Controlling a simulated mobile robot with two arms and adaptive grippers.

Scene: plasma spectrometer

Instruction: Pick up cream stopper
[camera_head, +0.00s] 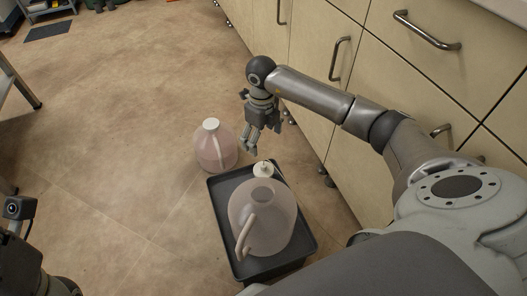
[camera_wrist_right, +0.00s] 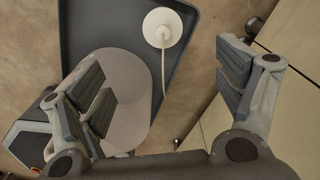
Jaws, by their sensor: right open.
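The cream stopper (camera_head: 263,169) shows in the head view as a small pale disc at the far end of the black tray (camera_head: 224,228), beside the large jug (camera_head: 262,222). In the right wrist view, the stopper (camera_wrist_right: 162,27) is a round pale cap with a thin tube running from it. My right gripper (camera_head: 262,142) is above the floor near the far end of the tray, its fingers pointing down. In the right wrist view, my right gripper (camera_wrist_right: 165,80) has its fingers wide apart, with nothing held between them; the stopper is farther up the picture. My left gripper is out of view.
A second translucent jug (camera_head: 215,150) with a white cap stands on the floor, left of my right gripper. Beige cabinets (camera_head: 310,45) with metal handles line the right side, close to my right arm. The floor (camera_head: 110,130) at the left is clear.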

